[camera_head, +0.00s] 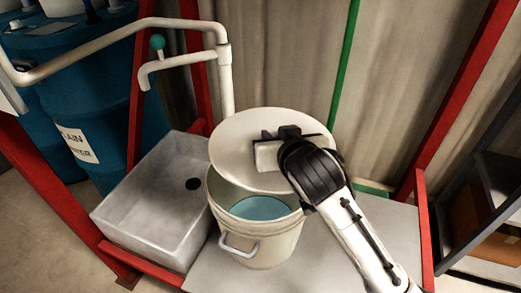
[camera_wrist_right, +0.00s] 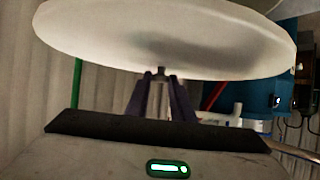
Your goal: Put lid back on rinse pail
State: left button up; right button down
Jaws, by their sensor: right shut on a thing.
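The rinse pail (camera_head: 254,232) is a cream bucket with a bail handle, standing on the pale bench. Its mouth is partly open and blue liquid shows inside. The round white lid (camera_head: 234,145) is above the pail's back part, shifted to the back and tilted. My right gripper (camera_head: 268,148) is shut on the lid's knob, which it mostly hides. In the right wrist view the lid (camera_wrist_right: 150,35) spans the top, with the fingers (camera_wrist_right: 161,95) closed on a small dark and light stub beneath it. My left gripper is in neither view.
A grey sink basin (camera_head: 150,215) with a dark drain stands left of the pail. A white pipe with a tap (camera_head: 180,62) rises behind. Blue drums (camera_head: 85,100) stand at left. Red frame posts (camera_head: 470,80) flank the bench. The bench (camera_head: 330,255) is bare right of the pail.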

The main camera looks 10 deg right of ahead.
aim_at(278, 193)
jog(key=a+p, duration=0.1)
jog(key=w+a+p, duration=0.1)
jog(key=shift+a+r+p, duration=0.15)
jog(key=shift+a+p, duration=0.05)
jog(key=shift+p, duration=0.2)
notch_tip(278, 193, down, 10)
jog(key=b, duration=0.1)
jog(key=shift+a+n+b, duration=0.15)
jog(key=shift+n+b, duration=0.15)
jog(key=shift+b, duration=0.05)
jog(key=shift+f, duration=0.2)
jog(key=shift+f, duration=0.15)
jog(key=c, duration=1.5)
grip_release()
jog(key=shift+c, duration=0.2)
jog(key=p+v, duration=0.1)
jog(key=v, duration=1.1)
